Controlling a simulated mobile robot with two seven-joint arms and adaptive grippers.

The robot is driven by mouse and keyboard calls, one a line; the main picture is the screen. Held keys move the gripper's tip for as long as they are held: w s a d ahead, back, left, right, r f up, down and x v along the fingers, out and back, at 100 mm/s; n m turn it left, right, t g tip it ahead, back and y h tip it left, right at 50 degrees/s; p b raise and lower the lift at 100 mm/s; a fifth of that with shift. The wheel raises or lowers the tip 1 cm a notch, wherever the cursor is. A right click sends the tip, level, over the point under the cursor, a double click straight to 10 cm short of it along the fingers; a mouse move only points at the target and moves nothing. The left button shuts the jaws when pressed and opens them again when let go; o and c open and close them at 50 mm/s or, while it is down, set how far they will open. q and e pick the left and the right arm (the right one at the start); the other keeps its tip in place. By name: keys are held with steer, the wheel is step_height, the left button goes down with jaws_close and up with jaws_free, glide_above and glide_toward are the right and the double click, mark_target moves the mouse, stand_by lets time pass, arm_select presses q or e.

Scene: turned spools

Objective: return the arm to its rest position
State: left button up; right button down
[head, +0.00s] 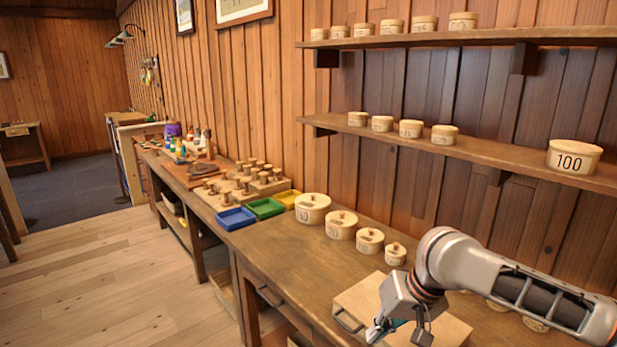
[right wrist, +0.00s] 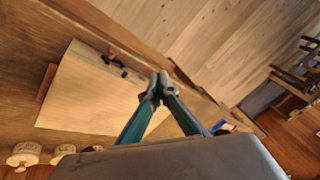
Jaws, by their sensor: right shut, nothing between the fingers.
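My right arm (head: 470,268) reaches in from the right over the workbench (head: 290,245). Its gripper (head: 398,330) is low in the head view, in front of a light wooden board or box (head: 362,300) on the bench. In the right wrist view the right gripper's fingers (right wrist: 160,84) meet at their tips with nothing between them. The light wooden board (right wrist: 85,100) shows beyond them in that view. I cannot tell how high the gripper is above it. My left gripper is not in view.
Round lidded boxes (head: 341,224) stand in a row on the bench behind the board. Blue (head: 236,219), green (head: 265,208) and yellow (head: 287,198) trays and wooden spools (head: 246,185) lie farther left. Two wall shelves (head: 480,150) hold more boxes. The floor (head: 110,280) at left is clear.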

steer(key=s+a+f+n+t+y, duration=0.2)
steer(key=s+a+f+t+y, duration=0.15)
steer(key=a+f, duration=0.75)
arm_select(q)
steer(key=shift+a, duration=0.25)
arm_select(e)
steer(key=s+d+f+n+t+h, duration=0.1)
steer(key=s+d+f+t+h, duration=0.3)
steer(key=s+d+f, duration=1.3)
step_height(320, 180, down, 3)
steer(key=d+h, duration=0.1)
steer(key=d, duration=0.1)
steer(key=shift+s+d+n, duration=0.25)
steer(key=shift+d+n, duration=0.05)
steer(key=shift+r, duration=0.1)
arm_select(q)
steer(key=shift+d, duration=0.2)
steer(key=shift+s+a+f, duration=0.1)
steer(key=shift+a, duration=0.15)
